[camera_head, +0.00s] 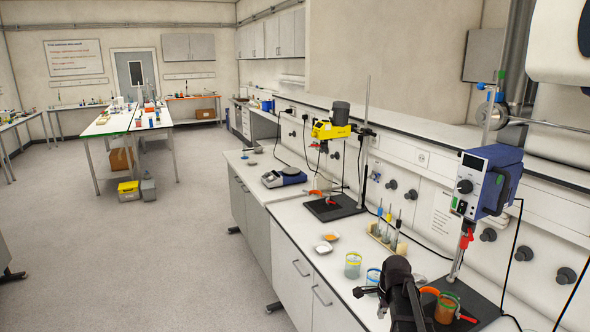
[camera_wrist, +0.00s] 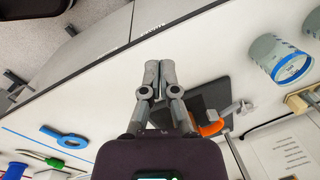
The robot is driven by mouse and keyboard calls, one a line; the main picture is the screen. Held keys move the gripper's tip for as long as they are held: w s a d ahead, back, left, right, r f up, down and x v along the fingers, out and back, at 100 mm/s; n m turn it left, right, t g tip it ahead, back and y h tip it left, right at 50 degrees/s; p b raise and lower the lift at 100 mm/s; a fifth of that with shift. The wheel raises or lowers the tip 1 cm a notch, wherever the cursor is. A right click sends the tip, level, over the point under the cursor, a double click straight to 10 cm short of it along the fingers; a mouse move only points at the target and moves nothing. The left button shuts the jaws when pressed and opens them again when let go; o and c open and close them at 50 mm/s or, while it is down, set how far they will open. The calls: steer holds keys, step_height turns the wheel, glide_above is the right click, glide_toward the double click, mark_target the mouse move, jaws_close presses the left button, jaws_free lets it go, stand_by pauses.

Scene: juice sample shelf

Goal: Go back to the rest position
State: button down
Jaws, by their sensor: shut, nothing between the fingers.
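My gripper (camera_head: 362,291) shows at the bottom of the head view, dark, over the front edge of the white lab bench (camera_head: 340,283). In the wrist view my gripper (camera_wrist: 160,72) has its two grey fingers closed together with nothing between them. It is above the bench top and apart from the glassware. A beaker with a blue band (camera_wrist: 280,60) stands to its right in the wrist view. My arm hides part of the bench in the head view.
Near my arm stand a glass beaker (camera_head: 352,265) and a beaker of orange liquid (camera_head: 446,308). A blue stirrer unit (camera_head: 487,181), a yellow stirrer (camera_head: 331,130) and a tube rack (camera_head: 385,236) stand along the bench. The floor (camera_head: 150,260) at left is clear.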

steer(key=s+a+f+n+b, duration=0.1)
steer(key=s+a+n, duration=0.3)
steer(key=s+n, duration=0.3)
steer(key=s+a+f+n+g+b, duration=0.1)
steer(key=s+a+n, duration=0.4)
steer(key=s+n, duration=0.3)
steer(key=shift+f+n+h, duration=0.4)
steer(key=shift+n, duration=0.6)
